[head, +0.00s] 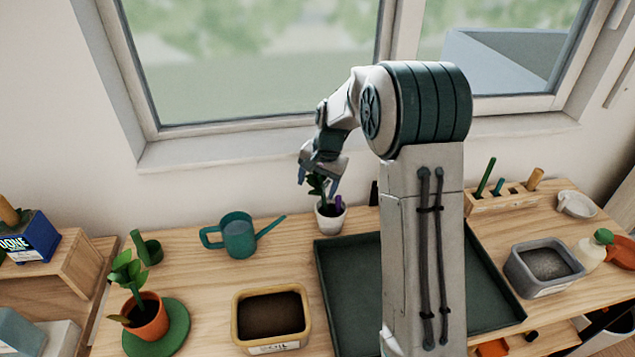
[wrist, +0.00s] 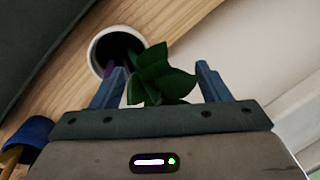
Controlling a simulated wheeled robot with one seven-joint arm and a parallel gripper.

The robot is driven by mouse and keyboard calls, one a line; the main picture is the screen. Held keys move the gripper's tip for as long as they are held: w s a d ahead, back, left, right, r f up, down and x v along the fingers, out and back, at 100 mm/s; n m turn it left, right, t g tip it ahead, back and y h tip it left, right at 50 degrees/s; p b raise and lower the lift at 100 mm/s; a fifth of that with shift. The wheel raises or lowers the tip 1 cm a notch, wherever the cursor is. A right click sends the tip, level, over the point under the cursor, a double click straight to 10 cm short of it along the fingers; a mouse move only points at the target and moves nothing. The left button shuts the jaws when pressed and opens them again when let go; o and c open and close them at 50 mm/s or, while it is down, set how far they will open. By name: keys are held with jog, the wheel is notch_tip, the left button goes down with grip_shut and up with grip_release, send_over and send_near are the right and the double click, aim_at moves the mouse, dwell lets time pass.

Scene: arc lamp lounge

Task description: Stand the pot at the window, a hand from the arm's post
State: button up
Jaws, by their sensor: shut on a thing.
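A small white pot (head: 331,218) stands on the wooden bench near the window wall, behind the dark green tray. It also shows in the wrist view (wrist: 97,62), with something purple inside. My gripper (head: 318,182) is directly above it, pointing down. In the wrist view my gripper (wrist: 163,80) is shut on a dark green leafy plant (wrist: 160,78), its fingers standing apart on either side of the leaves. The plant's lower part is hidden. A terracotta pot (head: 147,318) with another leafy plant stands upright on a green round mat (head: 178,340) at the front left.
The window (head: 250,60) and its sill (head: 225,148) run along the back. A green watering can (head: 238,238) and a soil box (head: 237,318) stand left of the dark tray (head: 345,300). My arm's grey post hides part of the tray. A tool block (head: 510,200) stands right.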

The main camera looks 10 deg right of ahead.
jog(key=shift+f, duration=0.1)
jog(key=o, duration=1.7)
jog(key=r, duration=0.3)
jog(key=d+r, duration=0.1)
jog(key=r, duration=0.3)
jog(key=s+d+r, duration=0.1)
jog(key=r, duration=0.3)
jog(key=shift+s+r+b, duration=0.1)
jog(key=shift+r+b, duration=0.15)
jog(key=shift+b, duration=0.1)
jog(key=shift+s+r, duration=0.15)
jog(key=shift+r, duration=0.1)
jog(key=s+n, duration=0.2)
jog(key=s, duration=0.8)
jog(key=s+f+n+t+h, duration=0.1)
jog(key=s+n, duration=0.1)
jog(key=s, duration=0.8)
jog(key=s+d+n, duration=0.1)
jog(key=s+n, duration=0.1)
jog(key=s, duration=0.7)
jog(key=shift+s+d+f+n+t+h, duration=0.1)
jog(key=shift+s+f+n+t+h, duration=0.25)
jog(key=shift+s+n+t+h, duration=0.05)
